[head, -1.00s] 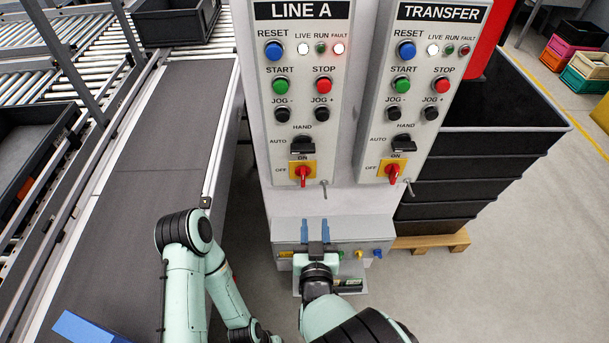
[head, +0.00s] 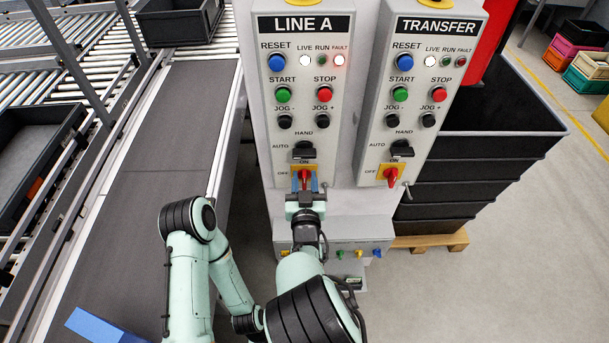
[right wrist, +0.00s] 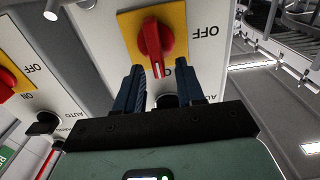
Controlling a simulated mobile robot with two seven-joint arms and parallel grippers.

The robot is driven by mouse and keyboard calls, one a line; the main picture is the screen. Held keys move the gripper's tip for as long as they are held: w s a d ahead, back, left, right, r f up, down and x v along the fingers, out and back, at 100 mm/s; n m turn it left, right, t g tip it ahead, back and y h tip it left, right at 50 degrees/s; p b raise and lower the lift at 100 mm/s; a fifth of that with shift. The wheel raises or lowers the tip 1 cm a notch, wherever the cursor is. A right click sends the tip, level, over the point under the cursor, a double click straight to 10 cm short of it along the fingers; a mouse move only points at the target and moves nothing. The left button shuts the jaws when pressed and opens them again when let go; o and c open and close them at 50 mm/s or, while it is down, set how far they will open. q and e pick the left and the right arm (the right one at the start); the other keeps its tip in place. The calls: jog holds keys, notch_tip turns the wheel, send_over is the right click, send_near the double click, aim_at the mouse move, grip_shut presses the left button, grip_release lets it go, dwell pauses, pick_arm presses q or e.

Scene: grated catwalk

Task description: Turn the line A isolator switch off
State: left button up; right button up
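The line A isolator switch (head: 304,177) is a red rotary handle on a yellow plate, low on the LINE A panel (head: 342,120). In the right wrist view the isolator handle (right wrist: 152,42) appears upside down, its white-marked end pointing away from OFF, along the ON side. My right gripper (head: 305,186) is right in front of the switch. In the right wrist view its two blue fingers (right wrist: 160,88) are apart, with the handle between and just beyond their tips; I see no grip on it. My left gripper is not in view.
The TRANSFER panel stands close on the right with a similar red isolator (head: 391,177). The LINE A hand/auto selector (head: 304,151) sits just above the switch. A conveyor belt (head: 160,170) runs at left; black crates (head: 470,190) are stacked at right.

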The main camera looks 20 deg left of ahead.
jog(key=shift+w+a, duration=0.1)
jog(key=shift+w, duration=0.25)
jog(key=shift+s, duration=0.1)
grip_shut()
